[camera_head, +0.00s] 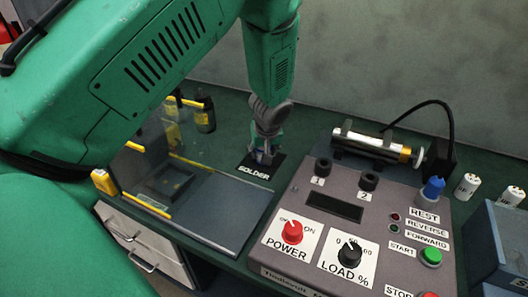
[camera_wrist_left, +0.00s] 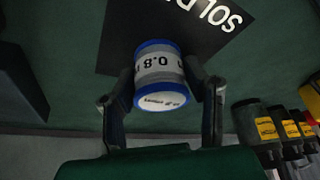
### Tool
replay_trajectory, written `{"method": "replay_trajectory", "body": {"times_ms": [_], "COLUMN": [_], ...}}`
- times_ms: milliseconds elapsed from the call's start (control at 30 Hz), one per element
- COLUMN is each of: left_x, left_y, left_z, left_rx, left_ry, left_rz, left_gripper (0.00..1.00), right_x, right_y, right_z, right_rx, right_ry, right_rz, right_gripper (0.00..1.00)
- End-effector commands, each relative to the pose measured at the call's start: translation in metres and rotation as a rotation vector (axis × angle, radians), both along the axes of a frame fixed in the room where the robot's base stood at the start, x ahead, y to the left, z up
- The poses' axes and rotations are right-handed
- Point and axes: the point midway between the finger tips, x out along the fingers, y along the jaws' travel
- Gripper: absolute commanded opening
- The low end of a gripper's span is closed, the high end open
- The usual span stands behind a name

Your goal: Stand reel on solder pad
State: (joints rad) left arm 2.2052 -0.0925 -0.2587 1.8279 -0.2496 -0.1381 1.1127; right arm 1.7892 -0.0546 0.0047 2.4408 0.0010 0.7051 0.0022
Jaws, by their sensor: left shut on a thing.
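The reel (camera_wrist_left: 160,72) has blue rims, a grey band marked 0.8 and a white end face. My left gripper (camera_wrist_left: 163,98) is shut on it, with one finger on each side, in the left wrist view. The black solder pad (camera_wrist_left: 115,35), with white SOLDER lettering, lies under or just behind the reel. I cannot tell whether the reel touches it. In the head view the left gripper (camera_head: 265,145) points down over the solder pad (camera_head: 262,168), and the reel is mostly hidden between the fingers. My right gripper is not in view.
A grey control panel (camera_head: 378,205) with knobs and buttons stands right of the pad. A grey tray (camera_head: 215,215) lies to the left. Black-and-yellow bottles (camera_head: 205,115) stand behind my arm. A metal cylinder (camera_head: 372,145) sits at the back of the panel.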

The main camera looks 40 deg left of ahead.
Motion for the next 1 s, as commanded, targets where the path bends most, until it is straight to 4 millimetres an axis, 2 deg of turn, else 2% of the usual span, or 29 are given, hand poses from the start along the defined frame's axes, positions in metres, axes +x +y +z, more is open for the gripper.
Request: {"method": "replay_trajectory", "body": {"times_ms": [33, 67, 100, 400, 567, 1000], "left_x": [0.0, 0.0, 0.0, 0.0, -0.002, -0.022], "left_y": [0.0, 0.0, 0.0, 0.0, -0.003, -0.03], "left_z": [-0.002, -0.002, -0.002, -0.001, 0.011, 0.092], "left_rx": [0.0, 0.001, 0.0, -0.001, -0.001, 0.0], "left_ry": [0.0, 0.001, 0.001, 0.001, -0.001, -0.002], "left_rz": [0.0, 0.0, 0.0, 0.0, 0.0, -0.001], "left_gripper": [0.02, 0.47, 0.61, 0.61, 0.61, 0.61], "right_x": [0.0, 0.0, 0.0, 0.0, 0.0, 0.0], "right_y": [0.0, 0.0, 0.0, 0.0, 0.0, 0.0], "right_z": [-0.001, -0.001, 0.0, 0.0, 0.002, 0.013], "right_rx": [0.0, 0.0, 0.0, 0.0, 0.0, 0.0], "right_ry": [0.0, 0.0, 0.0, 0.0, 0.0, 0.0], "right_rz": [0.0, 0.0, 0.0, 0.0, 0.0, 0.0], "right_gripper": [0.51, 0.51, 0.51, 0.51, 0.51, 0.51]}}
